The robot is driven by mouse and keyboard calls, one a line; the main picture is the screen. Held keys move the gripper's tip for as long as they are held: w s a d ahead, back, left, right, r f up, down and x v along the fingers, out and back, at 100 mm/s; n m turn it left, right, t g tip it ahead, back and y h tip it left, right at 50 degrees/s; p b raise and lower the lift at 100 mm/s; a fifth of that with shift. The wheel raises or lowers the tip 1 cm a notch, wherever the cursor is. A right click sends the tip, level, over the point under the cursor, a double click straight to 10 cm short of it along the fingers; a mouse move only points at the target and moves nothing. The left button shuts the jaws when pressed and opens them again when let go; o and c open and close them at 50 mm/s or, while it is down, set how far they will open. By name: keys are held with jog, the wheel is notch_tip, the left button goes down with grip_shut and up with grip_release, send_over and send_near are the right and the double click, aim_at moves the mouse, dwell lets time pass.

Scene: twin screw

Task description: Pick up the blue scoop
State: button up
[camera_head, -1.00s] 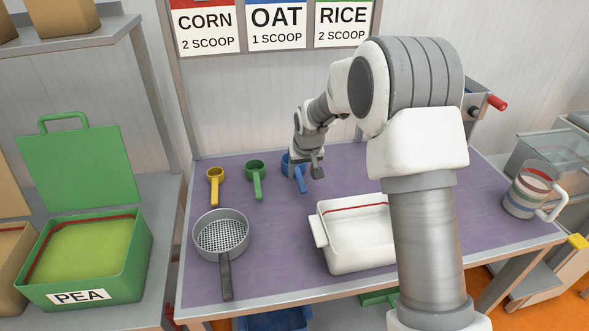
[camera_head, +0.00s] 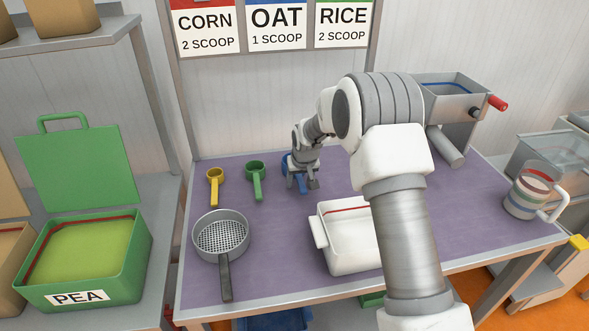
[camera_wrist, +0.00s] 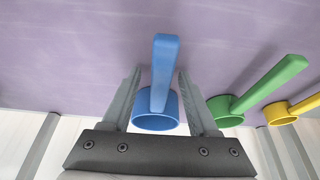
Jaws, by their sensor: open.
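The blue scoop (camera_wrist: 162,75) lies on the purple table top, its handle between the two open fingers of my gripper (camera_wrist: 155,95) in the wrist view. Its cup shows behind the handle, close to the gripper body. A gap shows on each side of the handle. In the head view my gripper (camera_head: 303,184) is down over the blue scoop (camera_head: 286,163), hiding much of it; only part of the cup and handle shows.
A green scoop (camera_head: 256,177) and a yellow scoop (camera_head: 214,184) lie to the left. A sieve (camera_head: 221,238) and a white tub (camera_head: 345,245) sit nearer the front. A hopper machine (camera_head: 455,100) and a striped jug (camera_head: 530,190) stand on the right.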

jog(key=shift+f+b, duration=0.25)
jog(key=shift+b, duration=0.05)
dwell(0.5)
grip_shut()
